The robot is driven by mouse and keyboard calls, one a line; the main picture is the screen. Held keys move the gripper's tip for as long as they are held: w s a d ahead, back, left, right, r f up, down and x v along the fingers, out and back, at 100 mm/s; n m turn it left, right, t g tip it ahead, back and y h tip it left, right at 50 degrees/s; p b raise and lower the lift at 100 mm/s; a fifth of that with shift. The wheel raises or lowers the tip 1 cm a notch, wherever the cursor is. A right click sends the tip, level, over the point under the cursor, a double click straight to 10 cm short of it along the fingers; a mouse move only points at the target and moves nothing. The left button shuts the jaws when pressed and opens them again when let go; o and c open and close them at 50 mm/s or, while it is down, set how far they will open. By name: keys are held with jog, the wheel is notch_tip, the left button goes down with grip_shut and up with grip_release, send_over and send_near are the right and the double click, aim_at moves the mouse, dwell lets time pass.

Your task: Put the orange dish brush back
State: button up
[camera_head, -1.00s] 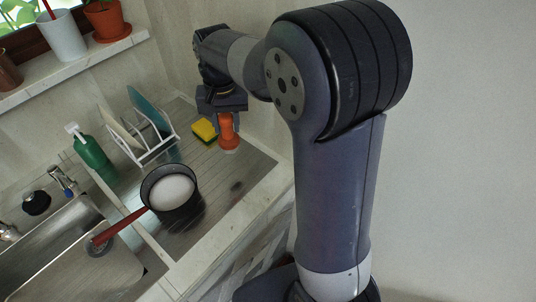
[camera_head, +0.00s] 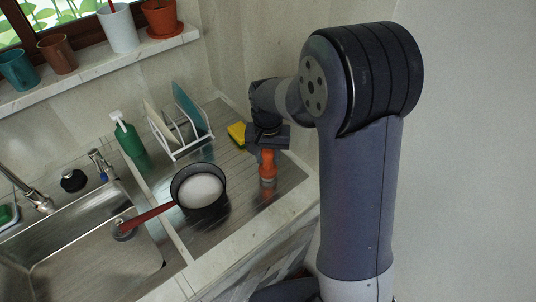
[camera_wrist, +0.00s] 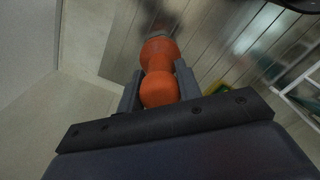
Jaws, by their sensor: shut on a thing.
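The orange dish brush (camera_head: 267,168) is upright under my gripper (camera_head: 267,154), over the right end of the ribbed metal drainboard. My gripper is shut on the brush's rounded orange top. In the wrist view the brush (camera_wrist: 159,54) sits between the two dark fingers of my gripper (camera_wrist: 159,85), with its far end pointing toward the ribbed metal. The bristle end is blurred there. I cannot tell whether it touches the drainboard.
A dark pan (camera_head: 203,190) with white contents stands left of the brush. A yellow-green sponge (camera_head: 237,133) lies behind my gripper. A white dish rack (camera_head: 178,143) and green bottle (camera_head: 128,138) stand farther left. The sink (camera_head: 95,250) is front left; mugs line the sill.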

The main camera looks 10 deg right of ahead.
jog(key=shift+f, duration=0.1)
jog(key=o, duration=1)
notch_tip(320, 180, up, 12)
jog(key=shift+r, duration=0.15)
